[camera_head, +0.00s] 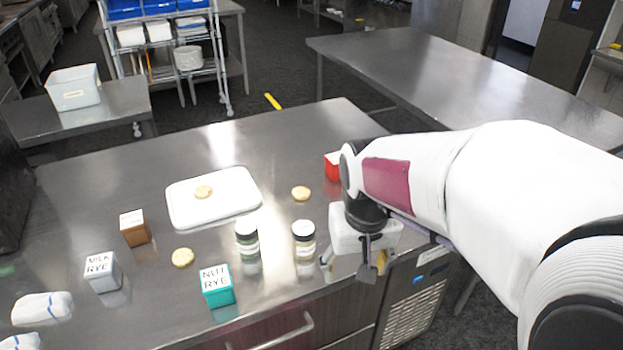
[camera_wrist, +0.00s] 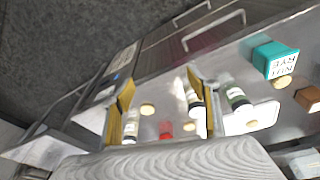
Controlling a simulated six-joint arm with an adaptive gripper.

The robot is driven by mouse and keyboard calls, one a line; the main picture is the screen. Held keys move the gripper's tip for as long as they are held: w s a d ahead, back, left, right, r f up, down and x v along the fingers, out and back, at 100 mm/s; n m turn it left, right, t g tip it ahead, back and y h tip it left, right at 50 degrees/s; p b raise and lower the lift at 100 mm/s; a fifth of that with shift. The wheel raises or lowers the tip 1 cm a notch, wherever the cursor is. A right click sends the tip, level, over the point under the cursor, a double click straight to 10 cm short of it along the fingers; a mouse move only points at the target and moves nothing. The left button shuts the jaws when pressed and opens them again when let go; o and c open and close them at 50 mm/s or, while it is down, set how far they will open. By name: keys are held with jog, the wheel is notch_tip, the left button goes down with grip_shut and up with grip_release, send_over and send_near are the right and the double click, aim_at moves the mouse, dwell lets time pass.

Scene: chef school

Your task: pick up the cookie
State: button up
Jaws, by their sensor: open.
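One cookie (camera_head: 203,192) is on a white board (camera_head: 240,206). A second cookie (camera_head: 301,193) lies bare on the steel to the right of the board; it shows between the fingers in the wrist view (camera_wrist: 147,109). A third cookie (camera_head: 183,257) lies near the front, left of the jars; it is at the right in the wrist view (camera_wrist: 281,82). My gripper (camera_head: 350,264) is open and empty near the worktop's front right edge, apart from all three cookies. Its fingers (camera_wrist: 160,82) are spread in the wrist view.
Two lidded jars (camera_head: 247,241) (camera_head: 304,241) stand left of my gripper. A teal box (camera_head: 217,286), a white box (camera_head: 102,272) and a brown box (camera_head: 135,228) stand further left. A red item (camera_head: 332,166) is partly behind my arm. The worktop's back left is clear.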

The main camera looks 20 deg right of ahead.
jog(key=w+d+f+m, duration=0.1)
jog(key=w+d+f, duration=0.1)
jog(key=w+d, duration=0.1)
jog(key=w+d+f+m, duration=0.1)
jog(key=w+d+f, duration=0.1)
jog(key=w+d, duration=0.1)
jog(key=w+d+f, duration=0.3)
jog(key=d, duration=0.2)
jog(key=shift+w+m+h, duration=0.35)
jog(key=shift+m+h, duration=0.05)
jog(key=shift+w+d+f, duration=0.2)
jog(key=shift+w+d, duration=0.3)
jog(key=shift+w, duration=0.1)
jog(key=shift+w+d+f, duration=0.15)
jog(key=shift+w+d, duration=0.3)
jog(key=shift+w, duration=0.15)
jog(key=shift+m+t+h, duration=0.5)
jog(key=shift+m+t, duration=0.2)
jog(key=shift+m, duration=0.1)
jog(key=w, duration=0.1)
jog(key=w+d+r, duration=0.1)
jog(key=w+r, duration=0.1)
jog(key=w, duration=0.1)
jog(key=shift+d, duration=0.4)
jog(key=shift+f, duration=0.1)
jog(key=shift+x, duration=1.2)
jog(key=shift+f, duration=0.1)
